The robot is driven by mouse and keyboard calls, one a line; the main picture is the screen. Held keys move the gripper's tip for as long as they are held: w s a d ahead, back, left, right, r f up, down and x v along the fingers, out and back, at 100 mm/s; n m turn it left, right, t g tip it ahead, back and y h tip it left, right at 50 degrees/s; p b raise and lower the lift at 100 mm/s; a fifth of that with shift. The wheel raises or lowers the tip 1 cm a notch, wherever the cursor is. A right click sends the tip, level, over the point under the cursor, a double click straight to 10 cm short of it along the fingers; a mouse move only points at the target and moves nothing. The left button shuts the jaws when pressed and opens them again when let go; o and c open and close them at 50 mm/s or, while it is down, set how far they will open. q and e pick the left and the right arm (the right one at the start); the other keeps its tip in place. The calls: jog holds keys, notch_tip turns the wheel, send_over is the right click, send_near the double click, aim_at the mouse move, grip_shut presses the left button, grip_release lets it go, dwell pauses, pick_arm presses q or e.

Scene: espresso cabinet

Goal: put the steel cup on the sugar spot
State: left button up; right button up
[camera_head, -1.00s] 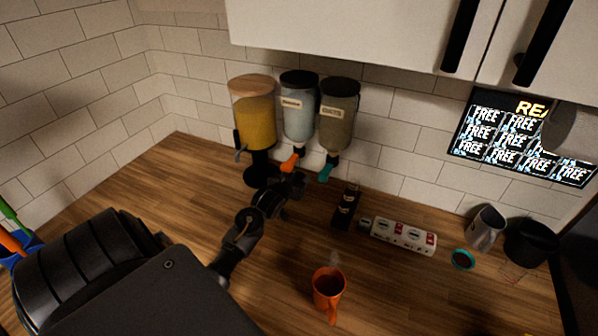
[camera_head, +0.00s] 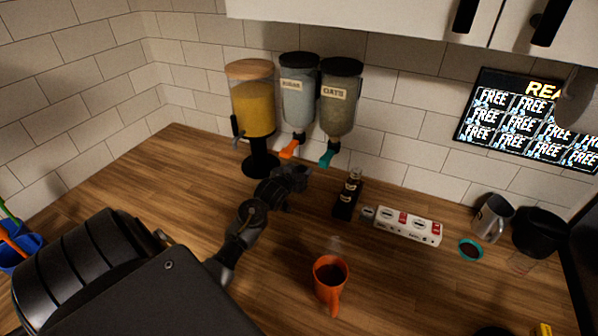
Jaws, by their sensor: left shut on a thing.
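My left gripper (camera_head: 290,178) reaches in from the lower left. Its jaws are low over the counter, just below the orange spout of the sugar dispenser (camera_head: 299,95). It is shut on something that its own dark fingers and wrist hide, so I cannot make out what. The counter patch under the sugar spout is partly covered by the gripper. A grey metal-looking cup (camera_head: 492,217) with a handle stands at the right by the wall; I cannot tell if it is the task's steel cup. My right gripper does not show clearly.
A juice dispenser (camera_head: 252,100) and an oats dispenser (camera_head: 340,100) flank the sugar. A dark bottle (camera_head: 348,195), a power strip (camera_head: 405,225) and an orange mug (camera_head: 330,280) stand nearby. A black container (camera_head: 538,233) is far right.

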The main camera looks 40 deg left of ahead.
pick_arm(q)
jog(key=shift+f, duration=0.15)
jog(key=o, duration=1)
jog(key=b+v, duration=0.1)
jog(key=v, duration=1.1)
jog(key=shift+b, duration=0.35)
jog(key=shift+a, duration=0.1)
